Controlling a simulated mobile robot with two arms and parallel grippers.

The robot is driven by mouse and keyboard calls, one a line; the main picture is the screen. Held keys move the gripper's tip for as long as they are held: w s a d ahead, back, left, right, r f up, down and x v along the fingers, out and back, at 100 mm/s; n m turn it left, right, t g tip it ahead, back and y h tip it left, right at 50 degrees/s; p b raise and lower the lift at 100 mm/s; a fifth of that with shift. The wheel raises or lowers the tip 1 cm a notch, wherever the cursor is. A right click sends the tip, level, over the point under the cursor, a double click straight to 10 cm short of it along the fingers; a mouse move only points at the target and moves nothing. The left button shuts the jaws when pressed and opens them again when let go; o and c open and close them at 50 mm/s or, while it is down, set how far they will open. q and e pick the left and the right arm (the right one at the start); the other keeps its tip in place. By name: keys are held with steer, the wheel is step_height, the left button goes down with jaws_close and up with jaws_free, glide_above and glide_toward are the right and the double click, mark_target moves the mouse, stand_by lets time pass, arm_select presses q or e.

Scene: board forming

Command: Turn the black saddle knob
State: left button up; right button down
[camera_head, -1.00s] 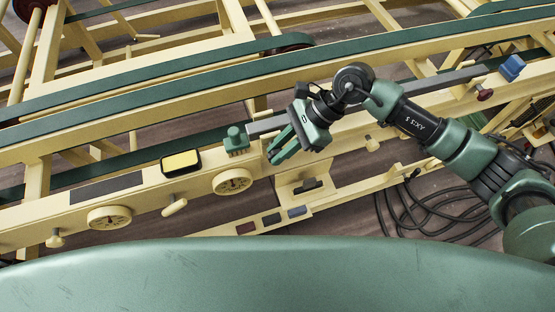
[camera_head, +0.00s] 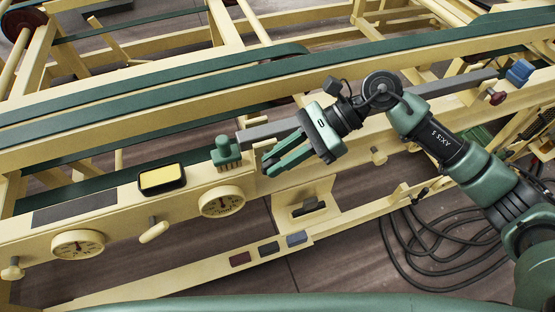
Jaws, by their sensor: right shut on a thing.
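My right gripper (camera_head: 268,163) is over the cream front beam, below the grey bar (camera_head: 268,131) and just right of the green saddle block (camera_head: 226,154). Its green fingers point left and down and are shut on the black saddle knob. The knob itself cannot be made out; the fingers and the gripper's body hide that spot. A blue block (camera_head: 520,72) sits at the right end of the bar, with a dark red knob (camera_head: 497,98) below it. My left gripper is not in view.
The cream beam carries a yellow-faced black box (camera_head: 162,179), two round dials (camera_head: 222,201) (camera_head: 78,244) and cream knobs (camera_head: 154,231) (camera_head: 378,156). Black cables (camera_head: 430,250) lie on the floor at right.

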steer(key=shift+r, duration=0.1)
steer(key=c, duration=1.6)
jaws_free()
steer(key=shift+d, duration=0.1)
steer(key=shift+w+d+r, duration=0.1)
steer(key=shift+w+d, duration=0.05)
steer(key=shift+d, duration=0.1)
steer(key=b+v, duration=0.2)
steer(key=v, duration=0.5)
steer(key=shift+r, duration=0.1)
